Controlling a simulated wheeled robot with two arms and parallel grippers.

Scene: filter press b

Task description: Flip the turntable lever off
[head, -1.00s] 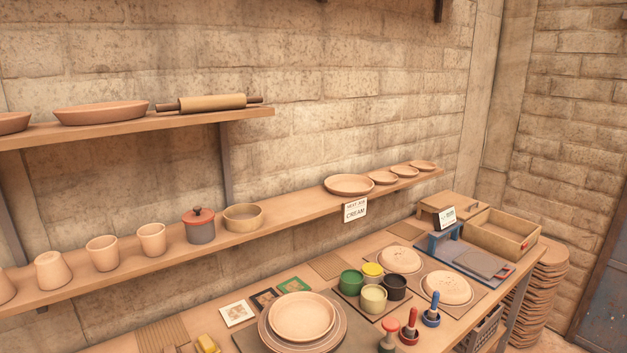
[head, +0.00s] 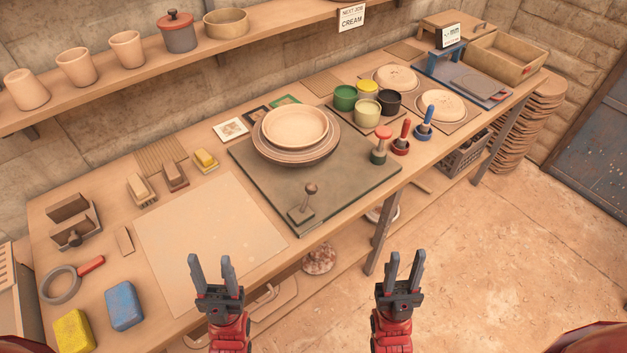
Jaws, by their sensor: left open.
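The turntable (head: 294,146) is a round wheel on a dark square base (head: 350,180) near the middle of the workbench, with a pale plate (head: 295,126) on top. The turntable lever (head: 309,196) is a short stick with a brown ball knob, on a small plate at the base's front corner. It stands close to upright. My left gripper (head: 210,260) is open and empty, in front of the bench edge, below and left of the lever. My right gripper (head: 405,260) is open and empty, in front of the bench, below and right of the lever.
A pale board (head: 210,225) lies left of the turntable. Stamps with red (head: 402,137) and blue (head: 425,122) handles stand right of it, near several paint pots (head: 367,90). Blue (head: 124,305) and yellow (head: 74,331) sponges lie front left. A shelf (head: 150,73) runs above.

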